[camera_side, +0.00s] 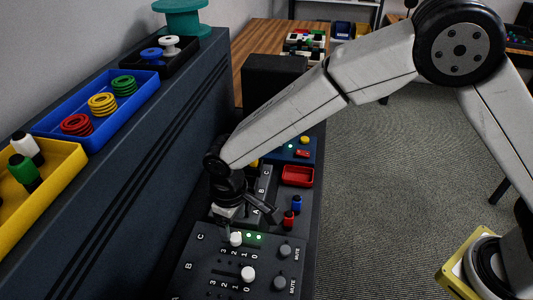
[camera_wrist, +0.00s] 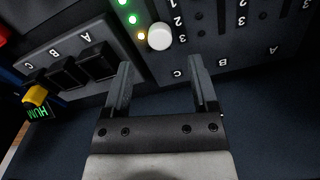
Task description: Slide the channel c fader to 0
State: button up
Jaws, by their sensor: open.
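The channel C fader knob (camera_wrist: 160,36) is white and round and sits level with the 3 mark in the wrist view. In the side view the same white knob (camera_side: 236,239) is in the panel's far row, right below my gripper (camera_side: 231,225). In the wrist view my gripper (camera_wrist: 160,63) is open and empty. The knob lies just beyond the fingertips, in line with the gap between them. Contact is not visible. Small lights (camera_wrist: 132,19) glow green and orange beside the C track.
The channel B fader knob (camera_side: 249,273) stands close by on the same panel. Mute knobs (camera_side: 284,250) line the right side. Black switches (camera_wrist: 72,72) labelled A, B and C and a yellow part (camera_wrist: 36,96) lie left in the wrist view.

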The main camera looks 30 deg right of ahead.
aim_at(235, 237)
jog(key=shift+f, duration=2.6)
jog(key=shift+c, duration=0.2)
grip_shut()
